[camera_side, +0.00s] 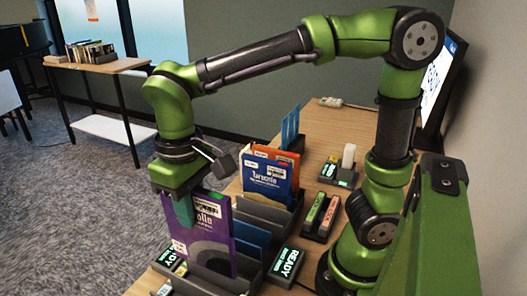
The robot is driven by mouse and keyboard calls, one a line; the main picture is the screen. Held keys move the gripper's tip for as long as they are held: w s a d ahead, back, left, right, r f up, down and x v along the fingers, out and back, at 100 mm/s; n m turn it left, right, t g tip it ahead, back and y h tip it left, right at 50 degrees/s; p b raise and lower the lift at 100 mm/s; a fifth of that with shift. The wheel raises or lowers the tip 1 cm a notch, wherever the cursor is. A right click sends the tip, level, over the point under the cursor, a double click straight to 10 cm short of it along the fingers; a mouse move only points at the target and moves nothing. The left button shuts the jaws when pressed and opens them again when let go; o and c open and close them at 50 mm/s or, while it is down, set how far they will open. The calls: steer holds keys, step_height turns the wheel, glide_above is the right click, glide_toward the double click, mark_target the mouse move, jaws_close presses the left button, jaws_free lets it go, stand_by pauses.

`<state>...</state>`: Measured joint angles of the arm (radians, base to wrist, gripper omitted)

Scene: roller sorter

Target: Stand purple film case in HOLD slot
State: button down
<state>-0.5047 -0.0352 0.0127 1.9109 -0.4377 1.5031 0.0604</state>
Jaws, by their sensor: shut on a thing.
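The purple film case (204,236) stands upright at the front left of the wooden table. My gripper (184,210) points down and is shut on the case's upper left edge. The case's lower end is at the dark slotted rack (212,277). I cannot tell whether it rests in a slot or hangs just above it. No HOLD label is readable in this view. The visible signs near the rack, such as the right one (286,264), read READY.
A second rack behind holds an orange case (262,153) and a blue case (266,178). Blue dividers (290,130) stand farther back. Small devices (321,214) with green and pink tops lie to the right. A monitor (440,90) stands at the wall.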

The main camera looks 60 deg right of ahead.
mark_target(198, 251)
steer(key=shift+f, duration=5.4)
steer(key=c, duration=1)
jaws_free()
steer(key=shift+o, duration=0.2)
step_height(198, 251, up, 17)
steer(key=shift+f, duration=0.1)
steer(key=shift+w, duration=0.1)
